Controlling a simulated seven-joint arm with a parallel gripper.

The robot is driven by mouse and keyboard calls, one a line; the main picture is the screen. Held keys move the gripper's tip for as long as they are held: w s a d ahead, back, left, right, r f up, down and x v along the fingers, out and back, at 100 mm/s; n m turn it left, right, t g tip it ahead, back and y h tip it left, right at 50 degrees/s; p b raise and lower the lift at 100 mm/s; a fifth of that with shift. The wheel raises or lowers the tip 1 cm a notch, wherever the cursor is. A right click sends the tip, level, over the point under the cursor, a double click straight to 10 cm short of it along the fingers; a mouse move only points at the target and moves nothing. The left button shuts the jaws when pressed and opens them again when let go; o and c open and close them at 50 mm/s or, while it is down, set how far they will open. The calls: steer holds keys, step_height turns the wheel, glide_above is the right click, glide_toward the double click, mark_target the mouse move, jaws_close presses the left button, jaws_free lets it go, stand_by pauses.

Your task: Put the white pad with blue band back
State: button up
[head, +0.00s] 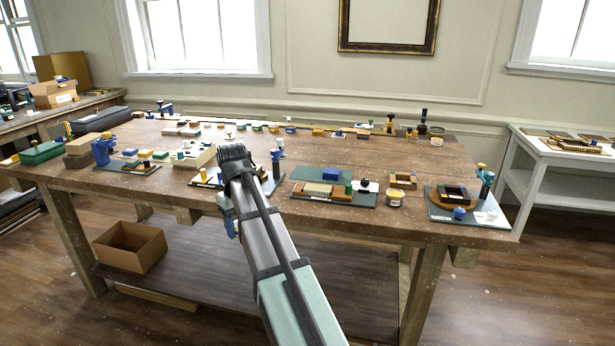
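I cannot pick out the white pad with blue band with certainty; the small pieces on the table are too small to tell. My arm reaches up from the bottom over the front of the wooden table (400,228), and its dark joint stands over a mat (268,186) left of centre. My gripper's fingertips do not show; the arm hides what lies behind it. A small white piece (487,216) lies on the dark mat at the right, beside a blue knob (459,213). I see no band on it.
A dark mat (330,199) with blocks lies right of my arm, with a yellow-banded pot (394,198) beside it. A cream block (196,156) and a green box (41,153) stand left. Several small blocks line the back. An open carton (130,247) is on the lower shelf.

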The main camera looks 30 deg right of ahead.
steer(key=w+d+r+m, duration=0.1)
steer(key=w+d, duration=0.4)
steer(key=d, duration=0.4)
steer(key=w+d+r+m, duration=0.1)
steer(key=w+d, duration=0.4)
steer(key=d, duration=0.5)
steer(key=w+d+r+m, duration=0.1)
steer(key=w+d, duration=0.4)
steer(key=d, duration=0.5)
steer(key=shift+m, duration=0.5)
steer(key=w+d+r+m, duration=0.1)
steer(key=w+d, duration=0.4)
steer(key=r+m, duration=0.2)
steer(key=m, duration=0.4)
glide_above(306, 174)
steer(key=shift+w+d+f, duration=0.1)
steer(key=shift+w+f, duration=0.05)
steer(key=shift+f, duration=4.75)
steer(key=shift+f, duration=0.1)
steer(key=o, duration=1.1)
